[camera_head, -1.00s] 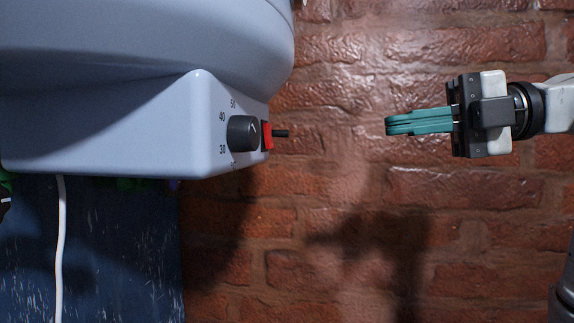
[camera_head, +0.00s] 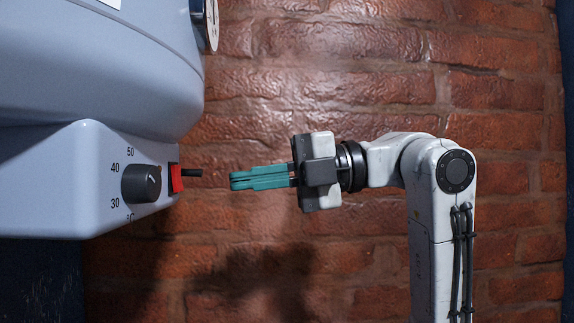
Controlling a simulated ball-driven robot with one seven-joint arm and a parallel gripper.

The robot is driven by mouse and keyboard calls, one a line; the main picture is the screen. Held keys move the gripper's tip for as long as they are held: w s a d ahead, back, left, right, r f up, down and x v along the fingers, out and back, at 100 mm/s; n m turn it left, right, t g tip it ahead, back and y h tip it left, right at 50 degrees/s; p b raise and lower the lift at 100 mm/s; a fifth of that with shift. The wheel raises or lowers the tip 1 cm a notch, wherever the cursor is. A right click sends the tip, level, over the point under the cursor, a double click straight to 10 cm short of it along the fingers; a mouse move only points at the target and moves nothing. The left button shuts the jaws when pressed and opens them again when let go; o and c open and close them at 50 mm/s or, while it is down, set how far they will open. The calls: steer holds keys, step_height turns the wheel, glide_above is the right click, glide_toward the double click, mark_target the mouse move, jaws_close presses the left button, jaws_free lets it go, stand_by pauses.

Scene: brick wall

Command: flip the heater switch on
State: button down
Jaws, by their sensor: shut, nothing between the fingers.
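The heater (camera_head: 70,185) is a pale blue-grey body at the left of the head view. Its front panel carries a dark round dial (camera_head: 141,183) marked 30, 40 and 50 °C. My gripper (camera_head: 232,181) has teal fingers, shut and empty, pointing left at the lever.
A brick wall (camera_head: 360,75) fills the background. A round gauge (camera_head: 211,25) sits at the heater's upper edge. The space between the heater and my gripper is clear. A dark blue surface (camera_head: 40,285) shows at lower left.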

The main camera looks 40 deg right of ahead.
mark_target(181, 189)
steer(key=p+x, duration=0.1)
steer(key=x, duration=0.5)
steer(key=shift+p, duration=0.3)
steer(key=shift+a+f, duration=0.1)
steer(key=shift+f, duration=0.05)
steer(key=shift+w+a+f+b, duration=0.1)
steer(key=shift+f+b, duration=0.1)
steer(key=shift+b, duration=0.55)
steer(key=shift+w+a+f+t+y+b, duration=0.15)
steer(key=shift+y+b, duration=0.1)
steer(key=shift+b, duration=0.35)
steer(key=shift+s+f+t+y+b, duration=0.15)
steer(key=shift+y+b, duration=0.1)
steer(key=shift+b, duration=0.3)
steer(key=shift+w+r+p, duration=0.1)
steer(key=shift+r+p, duration=0.35)
steer(key=shift+r, duration=0.05)
steer(key=shift+f, duration=0.1)
